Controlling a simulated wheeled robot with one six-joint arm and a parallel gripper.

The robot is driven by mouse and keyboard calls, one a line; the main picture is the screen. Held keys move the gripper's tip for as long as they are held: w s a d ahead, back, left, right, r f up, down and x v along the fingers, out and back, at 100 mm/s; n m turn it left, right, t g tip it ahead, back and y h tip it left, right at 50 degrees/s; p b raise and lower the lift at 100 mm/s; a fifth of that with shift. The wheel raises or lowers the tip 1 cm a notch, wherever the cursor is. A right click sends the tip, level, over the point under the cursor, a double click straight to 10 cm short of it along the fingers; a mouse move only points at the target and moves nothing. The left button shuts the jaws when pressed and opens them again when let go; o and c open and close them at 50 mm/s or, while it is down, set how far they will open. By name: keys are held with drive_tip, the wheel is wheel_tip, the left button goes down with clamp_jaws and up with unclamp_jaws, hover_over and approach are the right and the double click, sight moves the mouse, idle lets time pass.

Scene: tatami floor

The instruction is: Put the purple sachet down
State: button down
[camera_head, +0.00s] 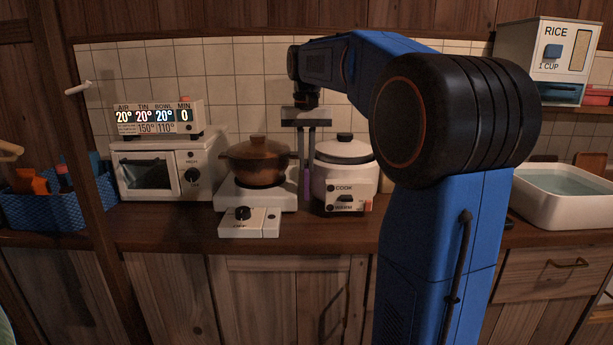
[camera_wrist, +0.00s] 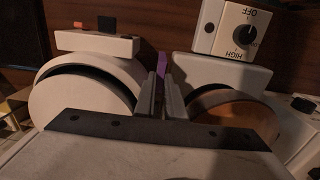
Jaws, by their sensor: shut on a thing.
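The purple sachet (camera_head: 307,186) is a narrow upright strip in the head view, low in the gap between the brown pot and the rice cooker. My gripper (camera_head: 307,166) points down and is shut on its upper part. In the wrist view the sachet (camera_wrist: 161,63) shows as a thin purple sliver at the fingertips (camera_wrist: 163,84); most of it is hidden by the fingers. I cannot tell whether its lower edge touches the wooden counter (camera_head: 165,225).
The white rice cooker (camera_head: 340,186) stands close right of my gripper. The brown lidded pot (camera_head: 258,165) on its white stove (camera_head: 228,197) stands close left. A toaster oven (camera_head: 150,173), blue basket (camera_head: 45,210) and water basin (camera_head: 565,212) stand farther off. The gap is narrow.

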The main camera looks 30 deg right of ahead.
sight(307, 168)
drive_tip(key=shift+f, duration=2.15)
drive_tip(key=shift+f, duration=0.1)
drive_tip(key=c, duration=2.1)
unclamp_jaws()
wheel_tip(307, 168, up, 12)
